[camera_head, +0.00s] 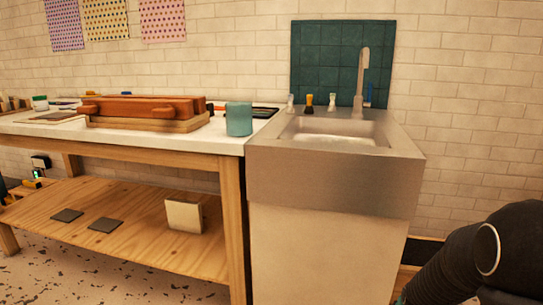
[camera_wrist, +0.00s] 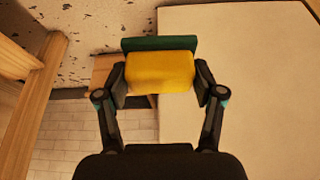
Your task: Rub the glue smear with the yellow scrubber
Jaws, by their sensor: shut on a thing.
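The yellow scrubber (camera_wrist: 160,72), a yellow block with a dark green layer along one side, is in the wrist view. My gripper (camera_wrist: 160,82) is shut on it, with one finger at each end of the block. The scrubber is in the air beside the broad pale panel that fills the right of the wrist view. In the head view my dark arm comes in at the lower right, and the gripper and scrubber do not show there. I cannot make out a glue smear in either view.
A steel sink (camera_head: 265,180) on a pale cabinet (camera_head: 320,255) stands mid-view. Left of it is a white-topped wooden table (camera_head: 65,128) with a red-brown wooden device (camera_head: 145,108) and a teal cup (camera_head: 239,119). A lower shelf (camera_head: 140,235) holds two dark squares and a pale block.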

